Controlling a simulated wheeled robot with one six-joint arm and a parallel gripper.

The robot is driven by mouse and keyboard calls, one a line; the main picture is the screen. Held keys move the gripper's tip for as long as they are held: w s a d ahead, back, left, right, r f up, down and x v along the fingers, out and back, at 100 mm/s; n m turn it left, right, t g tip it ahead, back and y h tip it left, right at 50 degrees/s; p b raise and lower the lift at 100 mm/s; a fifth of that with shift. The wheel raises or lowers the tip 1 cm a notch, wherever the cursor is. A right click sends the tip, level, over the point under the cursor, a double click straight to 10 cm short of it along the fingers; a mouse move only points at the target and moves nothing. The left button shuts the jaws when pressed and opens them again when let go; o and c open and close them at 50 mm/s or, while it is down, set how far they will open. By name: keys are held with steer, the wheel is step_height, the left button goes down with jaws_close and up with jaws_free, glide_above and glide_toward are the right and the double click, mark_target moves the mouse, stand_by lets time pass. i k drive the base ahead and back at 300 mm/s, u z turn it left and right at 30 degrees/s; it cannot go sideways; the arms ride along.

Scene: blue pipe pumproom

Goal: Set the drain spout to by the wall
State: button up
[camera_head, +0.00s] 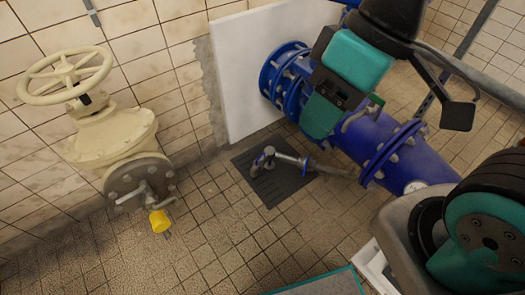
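The drain spout (287,159) is a small grey metal pipe with blue parts, low over the floor at the centre. Its bent free end (263,158) lies over a dark square floor grate (272,186). Its other end runs right, toward the underside of the big blue pipe (375,138). The spout points left, out from the pipe, toward the tiled wall side. Teal and black parts, which look like my arm and gripper (335,88), hang in front of the blue pipe, above and apart from the spout. I cannot make out the fingertips or anything held.
A cream valve with a handwheel (66,76) stands at the left by the tiled wall (145,50), with a small yellow-capped tap (159,221) below. A white panel (255,75) backs the blue flange (285,80). The tiled floor (230,245) in front is clear.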

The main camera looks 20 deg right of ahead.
mark_target(269, 153)
steer(key=k, duration=0.65)
steer(key=u, duration=0.5)
steer(key=i, duration=1.9)
steer(key=z, duration=0.5)
